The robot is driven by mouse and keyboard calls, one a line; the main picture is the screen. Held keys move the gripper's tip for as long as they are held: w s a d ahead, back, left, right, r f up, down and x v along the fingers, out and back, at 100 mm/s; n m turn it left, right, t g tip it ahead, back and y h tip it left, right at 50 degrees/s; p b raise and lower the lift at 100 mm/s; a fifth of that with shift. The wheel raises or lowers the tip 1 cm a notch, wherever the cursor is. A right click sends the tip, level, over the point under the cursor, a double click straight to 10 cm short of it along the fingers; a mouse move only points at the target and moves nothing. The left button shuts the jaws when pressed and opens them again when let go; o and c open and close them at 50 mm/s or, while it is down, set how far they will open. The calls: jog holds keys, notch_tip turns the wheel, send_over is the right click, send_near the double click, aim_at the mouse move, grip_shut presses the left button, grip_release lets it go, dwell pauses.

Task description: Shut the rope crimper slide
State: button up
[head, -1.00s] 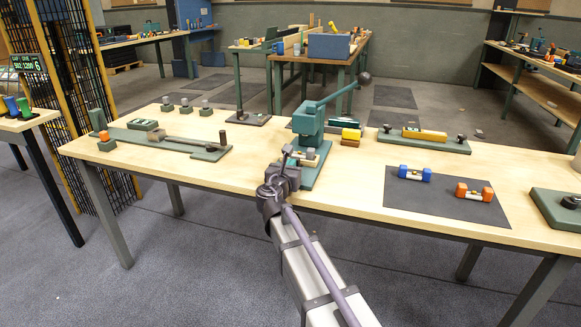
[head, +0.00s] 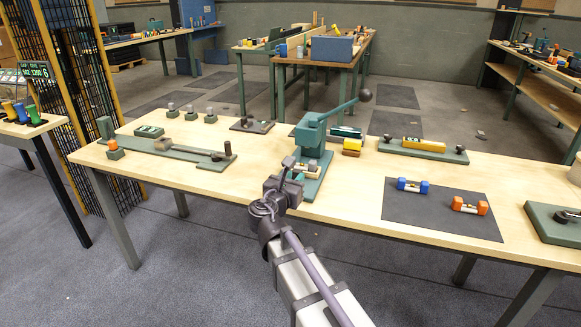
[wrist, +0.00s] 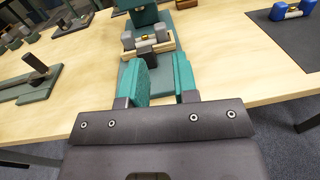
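The green lever press (head: 312,132) stands at the middle of the bench, its long handle raised to the right; I take it for the rope crimper. In the wrist view its green base (wrist: 132,75) runs toward me. A grey block with a knob and a pale bar (wrist: 147,46), which look like its slide, sit at the front of the press. My gripper (wrist: 165,80) is open, with two teal finger pads and nothing between them. It is in front of the slide and apart from it.
A long green fixture with an upright peg (head: 228,149) lies to the left. A dark mat (head: 437,230) with blue-ended and orange-ended pieces lies to the right.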

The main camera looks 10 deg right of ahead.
jog(key=shift+o, duration=0.4)
jog(key=w+d+r+m+g+p, duration=0.2)
jog(key=w+d+r+g+p, duration=0.1)
jog(key=r, duration=0.4)
jog(key=w+d+p, duration=0.1)
jog(key=w+p, duration=0.1)
jog(key=shift+w+d+r+m+h+p, duration=0.2)
jog(key=shift+r+m+h+p, duration=0.1)
jog(key=shift+r+m+h, duration=0.1)
jog(key=w+d+r+m+g+y+p, duration=0.2)
jog(key=w+d+m+g+p, duration=0.45)
jog(key=p, duration=0.35)
jog(key=m+g+y+p, duration=0.1)
jog(key=m+g+y, duration=0.5)
jog(key=m+y, duration=0.2)
send_near(297, 170)
jog(key=shift+s+d+n+t, duration=0.2)
jog(key=shift+s+n+t, duration=0.05)
jog(key=shift+s+n, duration=0.1)
notch_tip(297, 170, down, 11)
jog(key=b, duration=1.1)
jog(key=shift+r, duration=0.2)
